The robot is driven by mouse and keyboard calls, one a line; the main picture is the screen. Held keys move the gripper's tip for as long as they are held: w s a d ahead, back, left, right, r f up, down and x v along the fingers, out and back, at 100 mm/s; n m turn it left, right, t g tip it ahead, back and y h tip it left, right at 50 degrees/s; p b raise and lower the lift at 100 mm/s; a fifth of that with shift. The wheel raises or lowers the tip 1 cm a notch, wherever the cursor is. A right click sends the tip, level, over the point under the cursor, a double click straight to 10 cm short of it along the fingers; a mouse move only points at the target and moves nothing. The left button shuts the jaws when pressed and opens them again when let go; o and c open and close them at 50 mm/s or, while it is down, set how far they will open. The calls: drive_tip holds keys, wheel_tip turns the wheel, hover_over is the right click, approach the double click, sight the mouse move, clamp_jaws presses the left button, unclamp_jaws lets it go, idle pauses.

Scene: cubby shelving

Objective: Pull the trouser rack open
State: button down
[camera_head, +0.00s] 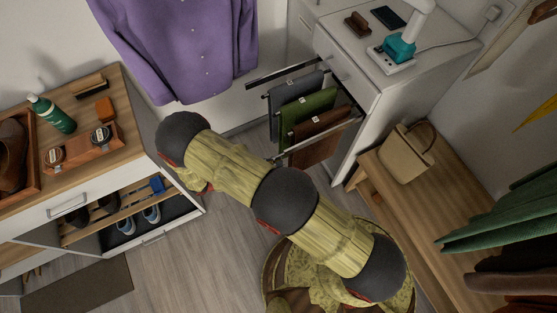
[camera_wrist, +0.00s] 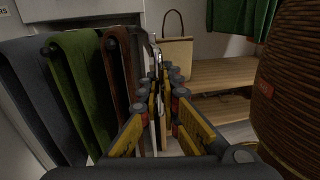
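The trouser rack (camera_head: 283,160) stands out from the white cabinet on its rails, with grey, green and brown trousers hanging on it. In the wrist view the grey (camera_wrist: 28,88), green (camera_wrist: 77,85) and brown (camera_wrist: 118,75) trousers hang at the left. My gripper (camera_wrist: 166,82) is at the rack's front metal rail (camera_wrist: 153,50). Its yellow-and-black fingers are drawn close together, and the rail runs in between their tips. The exact contact is partly hidden by the fingers. In the head view my gripper is hidden behind my arm.
A tan handbag (camera_head: 405,153) sits on a wooden bench (camera_head: 445,185) right of the cabinet (camera_head: 360,75). A shoe dresser (camera_head: 70,190) with an open lower compartment stands at left. A purple shirt (camera_head: 180,45) hangs behind. Bare floor (camera_head: 195,250) shows between dresser and my base.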

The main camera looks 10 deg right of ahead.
drive_tip(key=c, duration=2)
unclamp_jaws()
drive_tip(key=shift+c, duration=0.2)
drive_tip(key=s+a, duration=0.1)
drive_tip(key=a, duration=1.1)
drive_tip(key=shift+s, duration=0.35)
